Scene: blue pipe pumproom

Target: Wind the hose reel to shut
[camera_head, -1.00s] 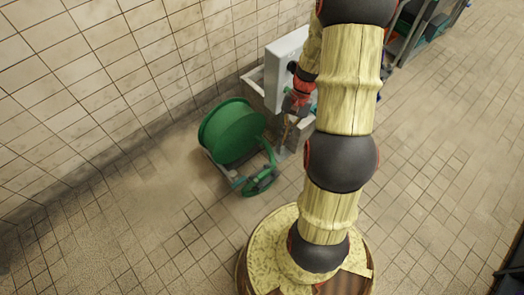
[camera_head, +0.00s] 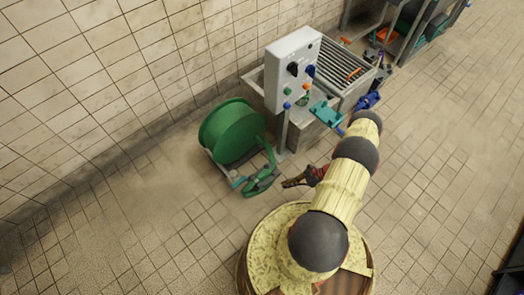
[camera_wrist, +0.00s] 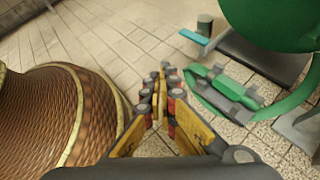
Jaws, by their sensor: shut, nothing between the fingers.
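The hose reel (camera_head: 232,130) is a large green drum on a low grey frame, standing on the floor near the tiled wall. Its green crank wheel (camera_head: 262,182) is on the side facing me. My gripper (camera_head: 288,183) is low, just right of the crank wheel, shut and empty, with a small gap between them. In the wrist view my gripper (camera_wrist: 161,72) points forward along the floor. The crank wheel (camera_wrist: 232,92) is to its right there, and part of the drum (camera_wrist: 270,22) shows at upper right.
A white control panel (camera_head: 292,72) with knobs stands behind the reel. A grated bench (camera_head: 345,75) with a teal vise (camera_head: 325,113) is right of it. A shelf rack (camera_head: 400,35) stands farther back. The tiled floor (camera_head: 130,230) left of the reel is clear.

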